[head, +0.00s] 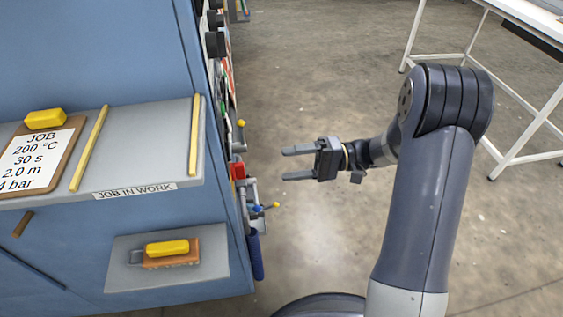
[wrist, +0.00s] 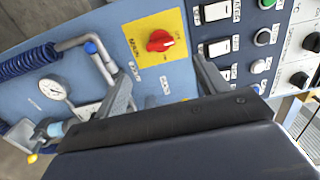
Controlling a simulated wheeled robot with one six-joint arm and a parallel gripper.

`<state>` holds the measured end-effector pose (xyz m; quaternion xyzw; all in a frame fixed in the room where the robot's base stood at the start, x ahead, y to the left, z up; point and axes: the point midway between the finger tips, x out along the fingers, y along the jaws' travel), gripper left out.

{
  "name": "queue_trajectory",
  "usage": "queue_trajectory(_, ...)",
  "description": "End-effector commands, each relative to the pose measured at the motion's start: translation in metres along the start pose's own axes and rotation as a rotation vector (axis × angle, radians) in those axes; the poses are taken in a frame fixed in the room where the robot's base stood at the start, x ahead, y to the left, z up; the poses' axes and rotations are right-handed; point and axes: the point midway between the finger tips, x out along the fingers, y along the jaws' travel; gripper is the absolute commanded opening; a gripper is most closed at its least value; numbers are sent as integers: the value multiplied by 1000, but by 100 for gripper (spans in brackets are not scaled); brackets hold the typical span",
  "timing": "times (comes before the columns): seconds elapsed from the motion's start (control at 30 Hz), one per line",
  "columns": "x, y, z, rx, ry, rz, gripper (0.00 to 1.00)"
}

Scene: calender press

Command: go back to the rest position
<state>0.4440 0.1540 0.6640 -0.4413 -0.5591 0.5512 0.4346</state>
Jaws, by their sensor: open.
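My gripper (head: 298,163) is open and empty, pointing left toward the side of the blue press (head: 150,235) with a gap between them in the head view. In the wrist view my gripper (wrist: 165,75) shows its two fingers apart. Past them is the press's side panel with a red rotary knob (wrist: 160,41) on a yellow plate. Nothing is between the fingers. The knob's label is too blurred to read fully.
White rocker switches (wrist: 217,12) and round buttons line the panel, with a gauge (wrist: 52,88), pipe and coiled blue hose (wrist: 28,62). A job clipboard (head: 35,160) lies on the press shelf. A white-framed table (head: 520,12) stands back right. The floor between is clear.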

Motion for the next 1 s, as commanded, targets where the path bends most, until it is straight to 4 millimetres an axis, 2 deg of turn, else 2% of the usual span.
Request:
queue_trajectory(0.3,0,0,0,0,-1,0,69)
queue_trajectory(0.47,11,1,1,0,-4,0,69)
queue_trajectory(0.8,73,2,1,-2,-6,0,69)
queue_trajectory(1.0,102,1,1,-1,-4,-1,69)
